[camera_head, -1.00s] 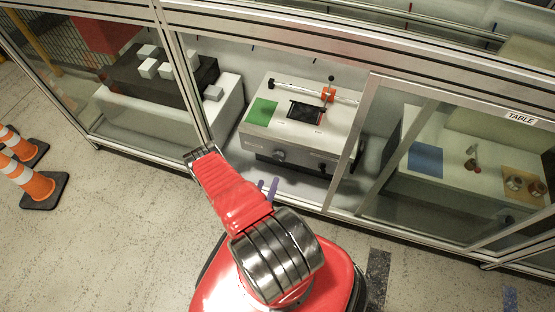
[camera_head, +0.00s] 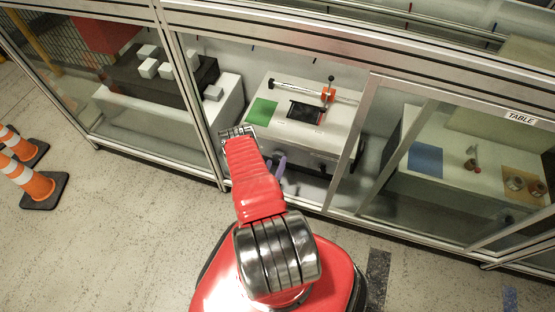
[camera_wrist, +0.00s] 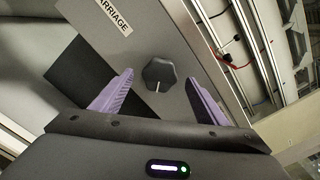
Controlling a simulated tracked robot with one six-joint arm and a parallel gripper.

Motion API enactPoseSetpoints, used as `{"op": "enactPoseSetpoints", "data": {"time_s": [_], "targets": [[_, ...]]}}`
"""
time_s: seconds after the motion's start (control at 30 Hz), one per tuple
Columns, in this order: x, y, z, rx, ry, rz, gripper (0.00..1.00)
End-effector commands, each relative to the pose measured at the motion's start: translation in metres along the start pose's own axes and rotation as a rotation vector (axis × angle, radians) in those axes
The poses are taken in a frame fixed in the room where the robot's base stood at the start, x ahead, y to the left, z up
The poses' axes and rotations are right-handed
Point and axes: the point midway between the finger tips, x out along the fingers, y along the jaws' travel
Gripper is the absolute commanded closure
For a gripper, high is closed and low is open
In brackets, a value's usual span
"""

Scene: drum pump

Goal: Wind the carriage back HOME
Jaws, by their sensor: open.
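The white machine box (camera_head: 335,132) stands behind the frame opening. Its orange carriage (camera_head: 328,93) sits toward the right end of a pale rail (camera_head: 290,88) on top. In the wrist view a dark lobed knob (camera_wrist: 158,70) with a white pointer line is on a grey panel, beside a partly cut-off label (camera_wrist: 110,14) reading "ARRIAGE". My gripper (camera_wrist: 160,80) is open, its purple fingers spread on either side of the knob, with no clear contact. In the head view the purple fingers (camera_head: 280,166) are at the box's front; my arm hides the front knob there. No HOME mark is readable.
Metal frame posts (camera_head: 196,95) and glass panels border the opening on both sides. A green patch (camera_head: 262,111) and a black recess (camera_head: 305,111) are on the box top. A table with a blue patch (camera_head: 425,158) stands right. Traffic cones (camera_head: 35,183) stand at far left.

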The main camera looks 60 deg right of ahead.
Motion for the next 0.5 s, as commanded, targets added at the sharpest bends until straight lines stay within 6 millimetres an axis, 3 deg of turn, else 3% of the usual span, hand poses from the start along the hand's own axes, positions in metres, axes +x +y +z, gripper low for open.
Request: {"op": "enactPoseSetpoints", "data": {"time_s": [0.2,0.5], "targets": [[0.022,0.000,0.000,0.001,0.000,-0.001,0.33],[0.025,0.000,0.000,0.000,0.000,0.001,0.33]]}}
